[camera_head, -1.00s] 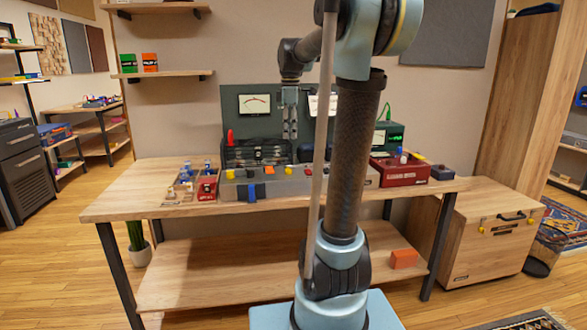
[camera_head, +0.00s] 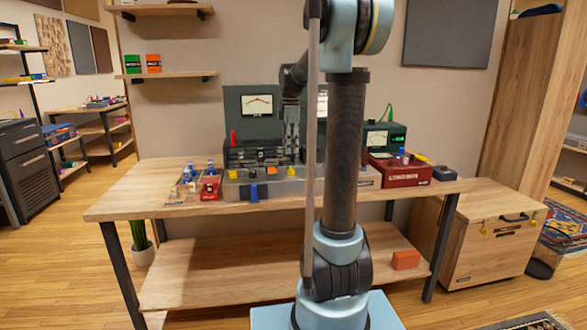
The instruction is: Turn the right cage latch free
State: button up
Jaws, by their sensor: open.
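A long grey unit (camera_head: 325,184) lies on the workbench, with small yellow parts on its top. One yellow part (camera_head: 233,174) is at its left, and another yellow part (camera_head: 291,171) is farther right, with an orange piece (camera_head: 272,170) between them. The right yellow part may be the right cage latch, but it is too small to make out its shape or turn. My gripper (camera_head: 291,160) points down just above and behind this yellow part, open and empty. I cannot tell whether its fingertips touch anything.
A dark meter box (camera_head: 247,130) stands behind the unit. A red-and-blue small-parts group (camera_head: 208,187) is at the left. My arm hides part of the bench's right middle.

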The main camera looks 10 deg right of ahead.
aim_at(291, 171)
notch_tip(291, 171, down, 9)
jog(key=shift+r, duration=0.1)
dwell(0.3)
